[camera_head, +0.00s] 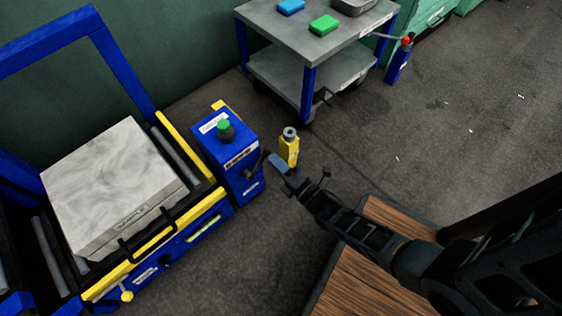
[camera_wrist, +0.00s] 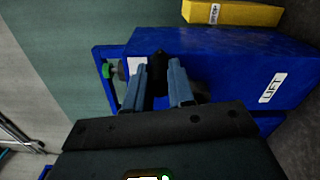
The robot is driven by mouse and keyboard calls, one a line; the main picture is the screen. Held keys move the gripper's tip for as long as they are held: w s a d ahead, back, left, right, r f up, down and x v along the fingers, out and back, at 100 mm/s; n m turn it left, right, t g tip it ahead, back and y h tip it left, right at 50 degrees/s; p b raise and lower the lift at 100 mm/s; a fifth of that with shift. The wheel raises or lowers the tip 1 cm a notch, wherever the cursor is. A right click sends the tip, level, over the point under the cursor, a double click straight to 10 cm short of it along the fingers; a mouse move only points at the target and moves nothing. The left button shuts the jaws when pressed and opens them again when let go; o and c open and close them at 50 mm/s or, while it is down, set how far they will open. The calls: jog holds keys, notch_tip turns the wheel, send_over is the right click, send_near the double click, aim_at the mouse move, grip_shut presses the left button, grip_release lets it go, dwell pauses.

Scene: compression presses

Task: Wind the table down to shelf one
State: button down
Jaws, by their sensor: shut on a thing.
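My gripper (camera_head: 274,165) reaches the right side of a blue box (camera_head: 225,145) beside the press. In the wrist view its two fingers (camera_wrist: 160,85) are shut on a black knob (camera_wrist: 159,62) in front of the blue box (camera_wrist: 225,62). In the head view the held knob is small and mostly hidden by the fingers. A white label on the box reads LIFT (camera_wrist: 272,88). The table (camera_head: 213,187), with yellow edges and rollers, carries a large pale block (camera_head: 110,182) at the left. I cannot make out any shelf marking at the press.
A green button (camera_head: 225,130) tops the box. A yellow post (camera_head: 289,150) with a grey round top stands just beyond my gripper. A grey trolley (camera_head: 290,40) with a lower shelf (camera_head: 280,75) stands at the back. Wooden surfaces (camera_head: 370,285) lie under my arm.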

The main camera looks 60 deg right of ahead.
jog(key=w+a+r+n+b, duration=0.2)
jog(key=a+n, duration=0.4)
jog(key=n, duration=0.1)
jog(key=shift+a+r+n+b, duration=0.35)
jog(key=shift+a+r+n, duration=0.05)
jog(key=shift+a, duration=0.1)
dwell(0.4)
jog(key=c, duration=1)
grip_release()
jog(key=shift+o, duration=0.2)
jog(key=shift+s, duration=0.1)
jog(key=p+v, duration=0.1)
jog(key=v, duration=0.6)
jog(key=shift+s, duration=0.35)
